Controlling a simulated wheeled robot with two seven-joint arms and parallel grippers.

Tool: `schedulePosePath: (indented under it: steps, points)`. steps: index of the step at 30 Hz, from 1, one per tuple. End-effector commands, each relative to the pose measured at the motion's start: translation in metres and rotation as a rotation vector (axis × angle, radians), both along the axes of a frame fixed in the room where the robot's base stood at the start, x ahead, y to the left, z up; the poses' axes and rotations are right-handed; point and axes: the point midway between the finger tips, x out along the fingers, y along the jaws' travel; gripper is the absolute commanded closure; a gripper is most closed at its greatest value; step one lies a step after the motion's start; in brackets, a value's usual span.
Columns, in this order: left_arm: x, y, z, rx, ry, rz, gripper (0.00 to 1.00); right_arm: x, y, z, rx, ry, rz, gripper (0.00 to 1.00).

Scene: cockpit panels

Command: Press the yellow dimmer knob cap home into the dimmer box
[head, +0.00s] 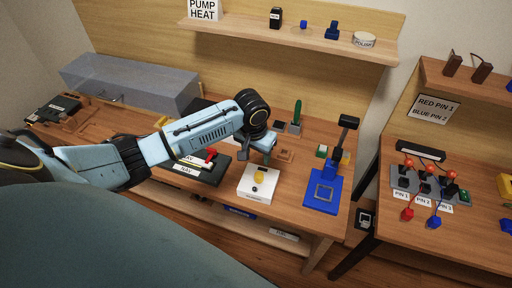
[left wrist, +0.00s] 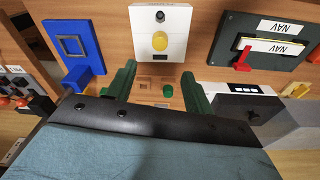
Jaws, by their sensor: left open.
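The dimmer box is a white box (head: 256,194) on the table's front part, left of a blue stand. The yellow knob cap (head: 259,176) sits on its top face; how deep it sits I cannot tell. In the left wrist view the white box (left wrist: 174,22) and the yellow cap (left wrist: 160,41) are at the top centre, beyond the fingertips. My left gripper (head: 262,150) is open and empty, just behind and above the box, apart from the cap. Its green fingers (left wrist: 158,72) show spread in the wrist view. My right gripper is out of view.
A blue stand (head: 322,195) stands right of the box, and a dark NAV panel with a red lever (head: 210,155) on the left. A shelf (head: 300,42) hangs behind. A second table with red and blue pins (head: 433,222) is at the right.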

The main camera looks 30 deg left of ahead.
Motion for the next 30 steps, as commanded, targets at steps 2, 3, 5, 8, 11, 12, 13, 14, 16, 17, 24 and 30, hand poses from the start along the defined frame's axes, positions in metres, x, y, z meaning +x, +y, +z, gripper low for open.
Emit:
schedulePosePath:
  steps: [2, 3, 5, 8, 11, 12, 13, 14, 16, 17, 24, 30]
  points:
    - [-0.001, 0.000, 0.011, -0.001, -0.002, 0.000, 0.48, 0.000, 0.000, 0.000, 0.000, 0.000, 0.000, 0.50]
    - [-0.001, 0.000, 0.015, -0.002, -0.001, 0.001, 0.48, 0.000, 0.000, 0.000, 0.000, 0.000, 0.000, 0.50]
    - [-0.002, 0.000, 0.018, -0.002, -0.001, 0.001, 0.48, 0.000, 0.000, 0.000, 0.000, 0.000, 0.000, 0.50]
    - [-0.003, 0.000, 0.022, -0.001, 0.000, 0.001, 0.48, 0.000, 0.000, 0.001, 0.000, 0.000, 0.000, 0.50]
    - [-0.003, 0.000, 0.022, -0.001, 0.001, 0.001, 0.48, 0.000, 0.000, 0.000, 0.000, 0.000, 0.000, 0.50]
    - [-0.003, 0.000, 0.022, -0.001, 0.001, 0.001, 0.48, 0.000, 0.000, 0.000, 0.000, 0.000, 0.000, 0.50]
    - [-0.003, 0.000, 0.022, -0.001, 0.001, 0.001, 0.48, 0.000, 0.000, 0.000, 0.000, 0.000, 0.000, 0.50]
    - [-0.003, 0.000, 0.022, -0.001, 0.001, 0.001, 0.48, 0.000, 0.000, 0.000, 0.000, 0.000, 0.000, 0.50]
    - [-0.003, 0.000, 0.022, -0.001, 0.000, 0.001, 0.48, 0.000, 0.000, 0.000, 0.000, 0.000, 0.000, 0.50]
    - [-0.003, 0.000, 0.022, -0.001, 0.000, 0.001, 0.48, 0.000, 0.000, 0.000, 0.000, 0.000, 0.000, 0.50]
    - [-0.003, -0.001, 0.021, -0.002, 0.000, -0.001, 0.48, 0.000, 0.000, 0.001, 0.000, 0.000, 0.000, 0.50]
    - [-0.033, -0.035, 0.003, -0.030, -0.012, -0.095, 0.48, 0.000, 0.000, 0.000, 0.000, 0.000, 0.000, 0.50]
